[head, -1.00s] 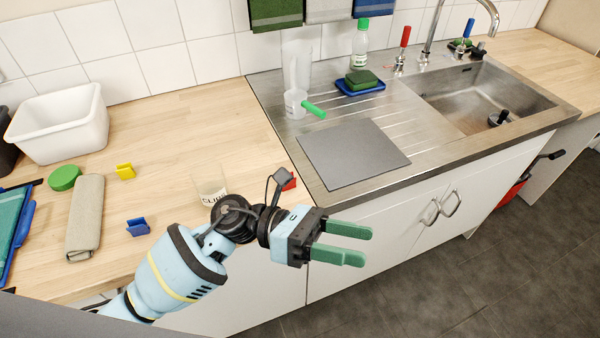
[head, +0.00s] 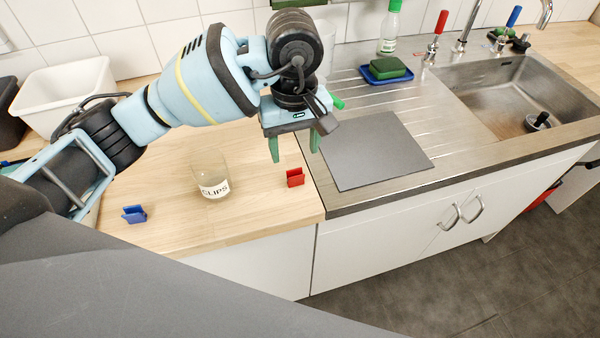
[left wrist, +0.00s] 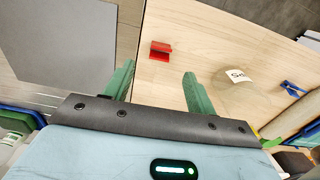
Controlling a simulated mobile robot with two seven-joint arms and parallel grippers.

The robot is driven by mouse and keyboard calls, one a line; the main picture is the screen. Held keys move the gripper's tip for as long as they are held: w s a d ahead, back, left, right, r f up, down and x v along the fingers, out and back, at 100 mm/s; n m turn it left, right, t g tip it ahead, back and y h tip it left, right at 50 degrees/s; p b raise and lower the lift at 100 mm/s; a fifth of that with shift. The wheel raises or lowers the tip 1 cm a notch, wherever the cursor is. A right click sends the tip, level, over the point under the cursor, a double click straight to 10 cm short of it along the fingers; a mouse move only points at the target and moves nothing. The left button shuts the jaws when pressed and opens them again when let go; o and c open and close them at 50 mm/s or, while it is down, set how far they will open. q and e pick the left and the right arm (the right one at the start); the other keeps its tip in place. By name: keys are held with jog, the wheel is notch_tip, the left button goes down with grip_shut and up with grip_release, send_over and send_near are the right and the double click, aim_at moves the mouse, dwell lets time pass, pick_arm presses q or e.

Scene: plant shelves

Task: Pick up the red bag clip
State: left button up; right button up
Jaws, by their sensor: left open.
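The red bag clip (head: 295,177) stands on the wooden counter near its right end, just left of the sink unit. It also shows in the left wrist view (left wrist: 160,50), beyond the fingertips and roughly between them. My left gripper (head: 294,150) points down above the counter, with its green fingers apart and empty. In the head view the fingertips appear just above the clip; in the left wrist view the fingers (left wrist: 157,67) do not touch it. My right gripper is not in view.
A glass jar labelled CLIPS (head: 210,178) stands left of the red clip. A blue clip (head: 134,214) lies farther left. A grey mat (head: 375,150) lies on the drainer to the right. A white tub (head: 62,95) stands at the back left.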

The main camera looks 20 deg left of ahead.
aim_at(295, 172)
pick_arm(q)
jog(key=shift+s+f+p, duration=0.1)
jog(key=shift+f+p, duration=0.3)
jog(key=shift+f, duration=3.5)
jog(key=shift+c, duration=0.5)
jog(key=c, duration=0.9)
